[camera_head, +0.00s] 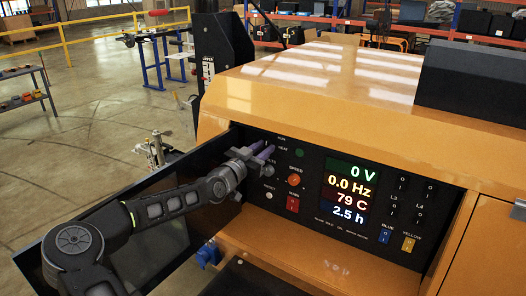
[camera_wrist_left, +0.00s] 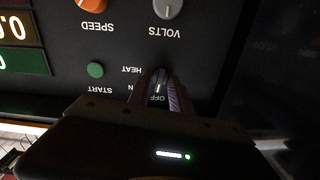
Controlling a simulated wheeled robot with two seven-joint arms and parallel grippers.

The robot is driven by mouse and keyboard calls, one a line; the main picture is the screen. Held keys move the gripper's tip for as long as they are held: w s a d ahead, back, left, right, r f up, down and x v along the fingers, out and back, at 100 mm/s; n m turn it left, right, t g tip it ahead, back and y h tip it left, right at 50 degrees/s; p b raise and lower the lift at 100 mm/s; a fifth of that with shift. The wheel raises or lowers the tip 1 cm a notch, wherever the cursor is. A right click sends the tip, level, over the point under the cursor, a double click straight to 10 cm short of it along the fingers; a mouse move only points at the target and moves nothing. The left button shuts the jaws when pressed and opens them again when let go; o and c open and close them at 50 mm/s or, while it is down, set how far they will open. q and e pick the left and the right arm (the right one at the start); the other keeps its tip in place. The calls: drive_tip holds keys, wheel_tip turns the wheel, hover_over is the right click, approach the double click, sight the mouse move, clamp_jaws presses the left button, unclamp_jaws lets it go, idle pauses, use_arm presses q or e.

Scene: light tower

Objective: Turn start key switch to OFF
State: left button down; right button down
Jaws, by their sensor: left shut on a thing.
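The black start key switch (camera_wrist_left: 159,78) shows in the left wrist view, which sees the panel upside down. My left gripper (camera_wrist_left: 160,92) is shut on it, with one purple-grey finger on each side. A white mark on the switch runs roughly in line with the OFF label, which shows between the fingers. The HEAT label is readable beside it; another label is partly hidden. In the head view my left gripper (camera_head: 266,152) reaches the upper left of the black control panel (camera_head: 310,222), and its fingers hide the switch. My right gripper is not in view.
Near the switch are a green start button (camera_wrist_left: 95,70), a grey volts knob (camera_wrist_left: 168,8) and an orange speed knob (camera_head: 294,180). A red main switch (camera_head: 292,203) and lit displays (camera_head: 350,190) sit further right. An open dark door (camera_head: 120,215) stands left of the panel.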

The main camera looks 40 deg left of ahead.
use_arm(q)
drive_tip(key=shift+f+n, duration=0.1)
drive_tip(key=shift+n, duration=0.7)
drive_tip(key=c, duration=1.5)
unclamp_jaws()
drive_tip(key=shift+s, duration=0.15)
drive_tip(key=shift+s, duration=0.25)
drive_tip(key=s, duration=0.2)
drive_tip(key=s+b, duration=0.1)
drive_tip(key=s, duration=0.1)
drive_tip(key=s+d, duration=0.1)
drive_tip(key=s, duration=0.2)
